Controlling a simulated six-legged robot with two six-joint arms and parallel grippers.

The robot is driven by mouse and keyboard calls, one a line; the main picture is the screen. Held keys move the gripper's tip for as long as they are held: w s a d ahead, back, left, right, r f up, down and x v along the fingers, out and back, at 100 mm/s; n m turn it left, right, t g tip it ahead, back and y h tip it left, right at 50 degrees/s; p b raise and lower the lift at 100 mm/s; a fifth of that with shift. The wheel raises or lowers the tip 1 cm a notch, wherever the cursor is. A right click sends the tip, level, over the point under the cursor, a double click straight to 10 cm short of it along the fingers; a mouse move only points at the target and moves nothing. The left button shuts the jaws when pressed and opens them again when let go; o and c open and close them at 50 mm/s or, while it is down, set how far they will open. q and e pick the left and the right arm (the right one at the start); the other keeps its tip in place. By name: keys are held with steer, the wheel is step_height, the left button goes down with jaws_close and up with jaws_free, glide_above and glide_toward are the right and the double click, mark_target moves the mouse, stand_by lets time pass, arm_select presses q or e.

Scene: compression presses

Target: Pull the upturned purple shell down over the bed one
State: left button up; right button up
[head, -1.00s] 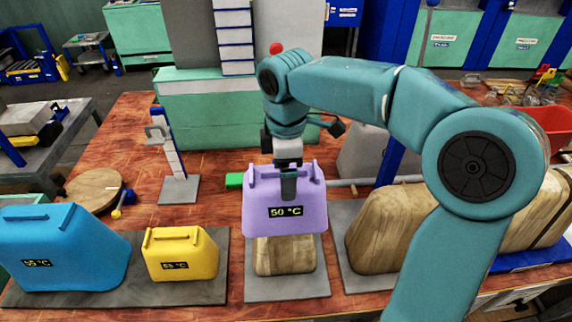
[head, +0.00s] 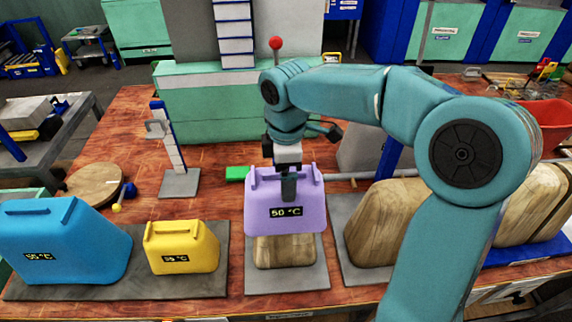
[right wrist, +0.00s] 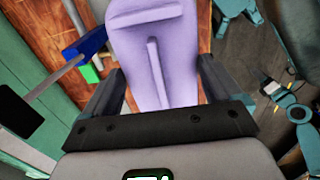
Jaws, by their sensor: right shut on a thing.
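The purple shell (head: 285,217), labelled 50 °C, sits over a wooden block (head: 284,254) on a grey mat (head: 287,280) in the head view. The shell is upright with its ridge on top, and it covers the block's upper part. The lower part of the block shows below the rim. My right gripper (head: 288,188) is shut on the shell's top ridge from above. In the right wrist view, the shell (right wrist: 155,45) lies between the gripper fingers (right wrist: 157,88). The inside of the shell is hidden. My left gripper is in neither view.
A yellow shell (head: 182,248) and a blue shell (head: 62,245) stand on a grey mat to the left. A larger wooden block (head: 375,225) stands close on the right. A blue-and-white post (head: 168,140) stands behind the yellow shell.

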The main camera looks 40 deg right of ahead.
steer(key=shift+d+f, duration=0.1)
steer(key=shift+f, duration=0.25)
step_height(320, 180, down, 14)
steer(key=b, duration=1.3)
steer(key=shift+w+f, duration=0.1)
steer(key=shift+f, duration=0.05)
steer(key=shift+w+f+b, duration=0.15)
steer(key=shift+f+b, duration=0.15)
steer(key=shift+f, duration=0.2)
steer(key=shift+r, duration=0.1)
steer(key=shift+f+b, duration=0.4)
steer(key=shift+f, duration=0.25)
steer(key=o, duration=1.3)
